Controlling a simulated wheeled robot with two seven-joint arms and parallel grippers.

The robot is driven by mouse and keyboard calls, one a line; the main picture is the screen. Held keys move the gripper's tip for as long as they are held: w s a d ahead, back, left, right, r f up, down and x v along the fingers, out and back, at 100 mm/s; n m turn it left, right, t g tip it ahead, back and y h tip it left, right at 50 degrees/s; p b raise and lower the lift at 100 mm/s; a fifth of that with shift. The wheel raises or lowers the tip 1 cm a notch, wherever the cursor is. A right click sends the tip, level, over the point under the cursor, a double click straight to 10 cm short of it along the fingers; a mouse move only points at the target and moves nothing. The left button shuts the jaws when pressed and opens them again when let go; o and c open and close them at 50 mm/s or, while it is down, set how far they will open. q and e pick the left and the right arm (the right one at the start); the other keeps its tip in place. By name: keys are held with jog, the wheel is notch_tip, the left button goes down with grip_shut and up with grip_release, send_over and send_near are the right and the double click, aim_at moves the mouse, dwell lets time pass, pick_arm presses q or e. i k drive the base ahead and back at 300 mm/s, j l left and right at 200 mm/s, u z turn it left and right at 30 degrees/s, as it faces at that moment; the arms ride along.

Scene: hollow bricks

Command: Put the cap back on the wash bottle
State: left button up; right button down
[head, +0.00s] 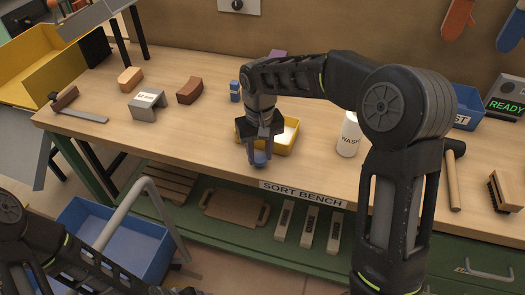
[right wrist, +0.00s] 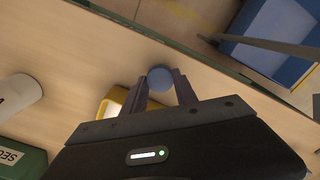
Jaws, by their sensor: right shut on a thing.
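The white wash bottle (head: 348,138) stands upright on the bench, right of my right gripper, with its lettering partly readable. It shows at the left edge of the right wrist view (right wrist: 18,94). My right gripper (head: 260,150) is shut on a round blue cap (head: 261,159), near the bench's front edge and just in front of a yellow tray. In the right wrist view the cap (right wrist: 160,78) sits between the fingertips. My left arm enters at the lower left; its gripper is not visible.
The yellow tray (head: 289,146) lies behind my right gripper. A hammer (head: 453,175) and brush (head: 503,192) lie right. A blue crate (head: 125,258) sits below the bench.

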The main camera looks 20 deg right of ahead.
aim_at(351, 133)
jog(key=k+l+z, duration=0.1)
jog(key=k+l, duration=0.8)
jog(key=k+z, duration=0.1)
jog(key=z, duration=1.7)
